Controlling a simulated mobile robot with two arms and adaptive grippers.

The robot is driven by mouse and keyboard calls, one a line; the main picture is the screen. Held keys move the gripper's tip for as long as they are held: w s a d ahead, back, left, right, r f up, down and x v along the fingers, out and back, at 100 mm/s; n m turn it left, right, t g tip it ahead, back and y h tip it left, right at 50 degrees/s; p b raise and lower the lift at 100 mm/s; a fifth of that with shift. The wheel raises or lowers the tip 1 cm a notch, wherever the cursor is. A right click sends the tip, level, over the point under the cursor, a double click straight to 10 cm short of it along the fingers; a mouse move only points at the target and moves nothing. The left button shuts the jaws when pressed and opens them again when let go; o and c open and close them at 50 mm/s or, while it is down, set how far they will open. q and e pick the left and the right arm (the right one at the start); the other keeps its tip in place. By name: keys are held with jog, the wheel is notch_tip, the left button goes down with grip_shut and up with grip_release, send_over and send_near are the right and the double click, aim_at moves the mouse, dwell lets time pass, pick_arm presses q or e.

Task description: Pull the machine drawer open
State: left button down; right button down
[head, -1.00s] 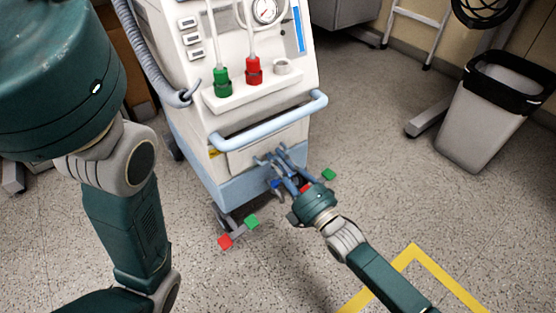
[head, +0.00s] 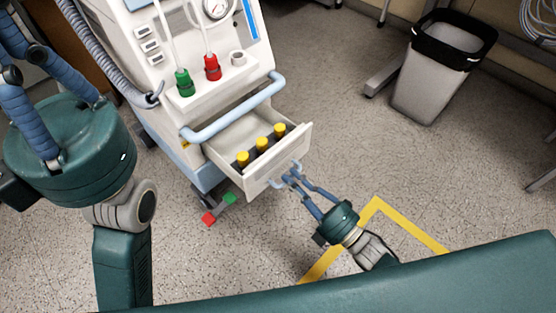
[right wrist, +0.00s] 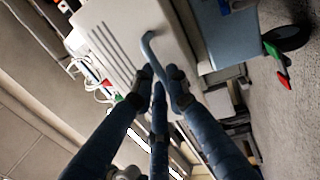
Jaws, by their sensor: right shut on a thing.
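The white medical machine (head: 150,85) stands at the upper left of the head view. Its drawer (head: 278,165) is pulled out below the light-blue rail, with several yellow-capped vials (head: 262,144) inside. My right gripper (head: 293,178) is shut on the drawer's light-blue handle (head: 276,184) at the drawer front. In the right wrist view the fingers (right wrist: 160,82) close around the handle's end (right wrist: 150,42). My left gripper (head: 25,75) is at the left of the head view, with blue fingers pointing up, apart from the machine; its fingertips are cut off.
A grey bin with a black liner (head: 440,75) stands at the upper right. Yellow tape (head: 405,228) marks the floor near my right arm. Red (head: 208,218) and green caster pedals are at the machine's base. The floor right of the drawer is clear.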

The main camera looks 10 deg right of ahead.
jog(key=shift+p+v, duration=0.35)
jog(key=shift+v, duration=1.25)
jog(key=shift+r, duration=0.2)
jog(key=c, duration=1.7)
grip_release()
jog(key=shift+s, duration=0.1)
jog(key=v, duration=1.2)
jog(key=shift+r, duration=0.1)
